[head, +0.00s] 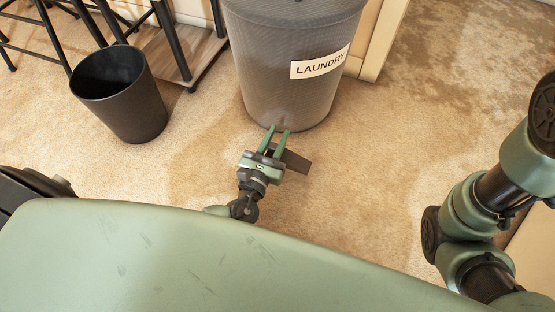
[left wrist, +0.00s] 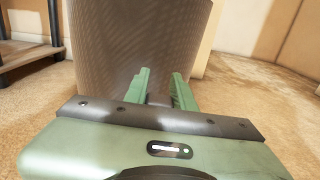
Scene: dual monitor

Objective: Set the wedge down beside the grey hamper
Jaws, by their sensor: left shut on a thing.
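The grey hamper (head: 285,75) is a tall mesh bin with a LAUNDRY label, upright on the carpet at the top centre of the head view. It fills the upper middle of the left wrist view (left wrist: 125,45). My left gripper (head: 276,131) is low in front of the hamper, fingers pointing at its base. It is shut on the wedge (head: 295,162), a dark grey-brown piece sticking out to the right of the fingers. In the left wrist view a small dark part of the wedge (left wrist: 158,100) shows between the fingers. Whether it touches the carpet is unclear. My right gripper is out of view.
A black waste bin (head: 120,95) stands left of the hamper. Black metal legs and a low wooden shelf (head: 188,62) are behind it. A wall edge (head: 384,40) is right of the hamper. The carpet (head: 390,130) to the right is clear.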

